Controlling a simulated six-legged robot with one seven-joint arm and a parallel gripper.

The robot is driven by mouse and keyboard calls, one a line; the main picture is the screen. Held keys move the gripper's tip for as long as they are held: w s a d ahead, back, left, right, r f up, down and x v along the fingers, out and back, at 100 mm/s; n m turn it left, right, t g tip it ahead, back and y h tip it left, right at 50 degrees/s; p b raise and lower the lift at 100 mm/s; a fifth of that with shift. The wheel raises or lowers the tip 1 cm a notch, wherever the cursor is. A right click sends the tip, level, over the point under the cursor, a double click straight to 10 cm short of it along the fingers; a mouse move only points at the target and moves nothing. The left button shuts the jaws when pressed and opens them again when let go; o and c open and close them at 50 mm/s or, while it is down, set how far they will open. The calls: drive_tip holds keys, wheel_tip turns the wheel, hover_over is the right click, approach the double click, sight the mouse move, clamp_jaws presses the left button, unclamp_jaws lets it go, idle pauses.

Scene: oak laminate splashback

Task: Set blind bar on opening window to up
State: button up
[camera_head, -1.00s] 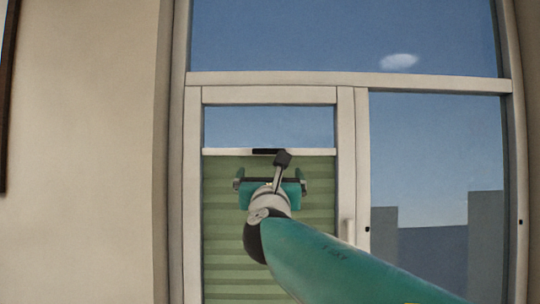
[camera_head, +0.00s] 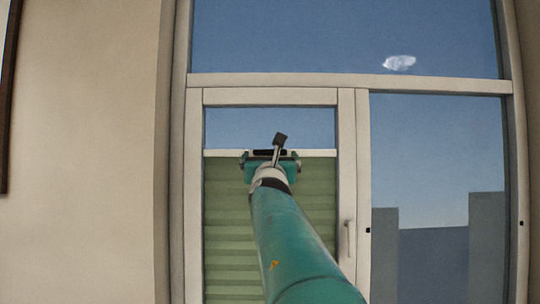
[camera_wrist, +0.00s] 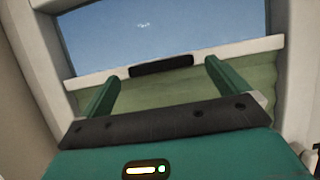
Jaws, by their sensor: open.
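The opening window (camera_head: 195,200) is the lower left sash, with a green pleated blind (camera_head: 225,230) covering all but its top part. The white blind bar (camera_head: 318,153) runs across the blind's top edge and has a black grip (camera_head: 270,152) at its middle. In the wrist view the bar (camera_wrist: 93,77) and its black grip (camera_wrist: 161,66) lie ahead of my fingers. My gripper (camera_head: 270,158) is open and empty in front of the bar. In the wrist view my gripper (camera_wrist: 158,80) has one finger on each side of the grip, apart from it.
A white window handle (camera_head: 348,238) is on the right side of the opening sash. A fixed pane (camera_head: 435,160) stands to the right and another pane (camera_head: 340,35) above. A beige wall (camera_head: 80,150) fills the left. Sky shows through the gap above the bar.

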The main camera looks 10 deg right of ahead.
sight(270, 154)
drive_tip(key=shift+x, duration=1.55)
